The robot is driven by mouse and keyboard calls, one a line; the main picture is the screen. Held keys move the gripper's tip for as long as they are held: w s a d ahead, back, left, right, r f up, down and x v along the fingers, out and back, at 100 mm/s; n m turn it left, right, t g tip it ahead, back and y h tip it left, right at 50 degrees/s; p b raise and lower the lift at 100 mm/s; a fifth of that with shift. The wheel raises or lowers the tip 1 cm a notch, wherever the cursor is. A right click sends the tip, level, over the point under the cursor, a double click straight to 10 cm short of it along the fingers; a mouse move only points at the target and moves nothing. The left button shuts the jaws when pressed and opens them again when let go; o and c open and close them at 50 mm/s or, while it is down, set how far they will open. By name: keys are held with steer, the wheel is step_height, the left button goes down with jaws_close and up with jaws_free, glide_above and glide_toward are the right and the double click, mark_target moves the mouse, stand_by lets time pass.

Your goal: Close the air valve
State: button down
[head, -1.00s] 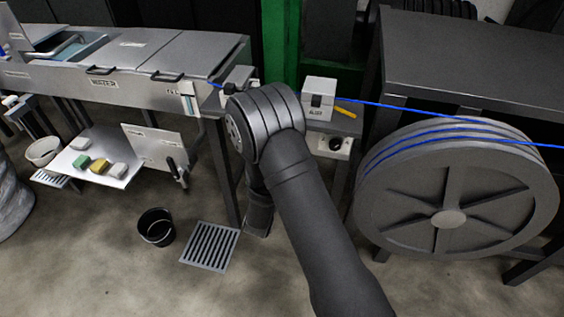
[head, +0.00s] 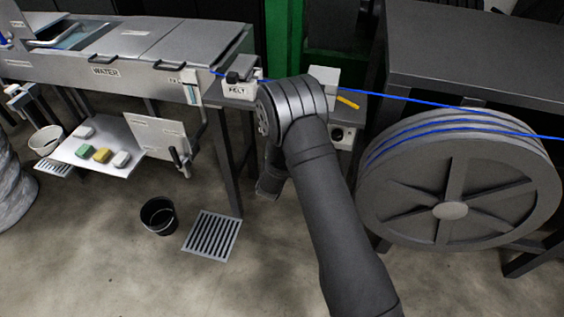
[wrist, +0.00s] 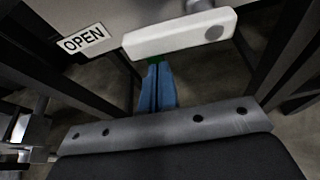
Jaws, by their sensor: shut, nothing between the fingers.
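A white bar-shaped handle (wrist: 170,35) with a grey round spot near its right end lies across the top of the wrist view. I take it to be the valve handle. A white "OPEN" label (wrist: 84,39) is to its left. My gripper (wrist: 155,68) has blue fingers, held together with nothing between them. Its tips are just below the handle in the picture; I cannot tell whether they touch it. In the head view my arm hides the gripper, and I cannot make out the valve there.
A blue cable (head: 398,97) runs from the water trough (head: 100,72) area to a big grey reel (head: 450,210) at right. A box marked "PELT" (head: 238,90) sits left of my arm. A black bucket (head: 159,216) and a floor grate (head: 211,233) are below.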

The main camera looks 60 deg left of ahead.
steer(key=shift+r, duration=0.8)
steer(key=shift+r, duration=0.4)
step_height(320, 180, up, 6)
steer(key=w+d+m+y, duration=0.1)
steer(key=w+d+m, duration=0.1)
steer(key=w+d, duration=0.1)
steer(key=shift+g, duration=0.4)
stand_by(0.9)
steer(key=shift+w+m, duration=0.1)
steer(key=shift+m, duration=0.2)
